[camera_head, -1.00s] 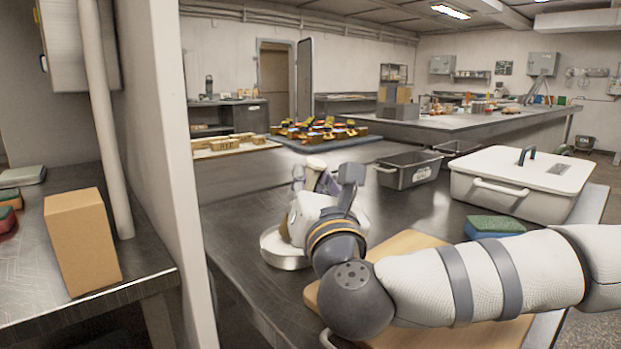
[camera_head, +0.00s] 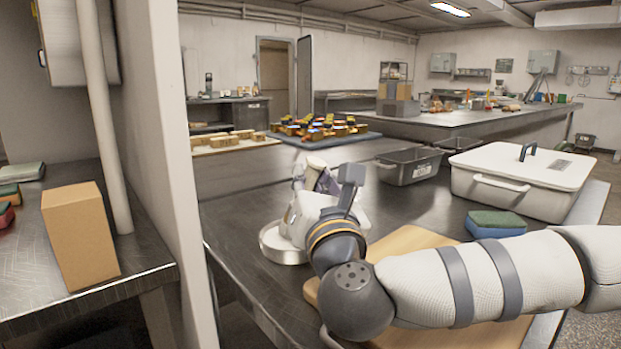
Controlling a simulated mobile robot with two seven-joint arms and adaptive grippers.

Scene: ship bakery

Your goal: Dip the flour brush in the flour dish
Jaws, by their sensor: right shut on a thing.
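The flour dish (camera_head: 279,254), a round pale metal dish, sits on the dark steel table. My right arm comes in from the right and crosses in front of the dish, hiding its right part. My right gripper (camera_head: 327,184) is beside and partly over the dish, mostly hidden behind my own wrist. It is shut on a beige piece (camera_head: 313,173) that looks like the flour brush's handle. The bristles are hidden, so I cannot tell whether they touch the flour. My left gripper is not in view.
A wooden board (camera_head: 405,241) lies under my right forearm. A green and blue sponge (camera_head: 495,224) and a white lidded box (camera_head: 520,185) stand at the right. Grey bins (camera_head: 408,169) stand behind. A white post (camera_head: 174,160) rises left of the table.

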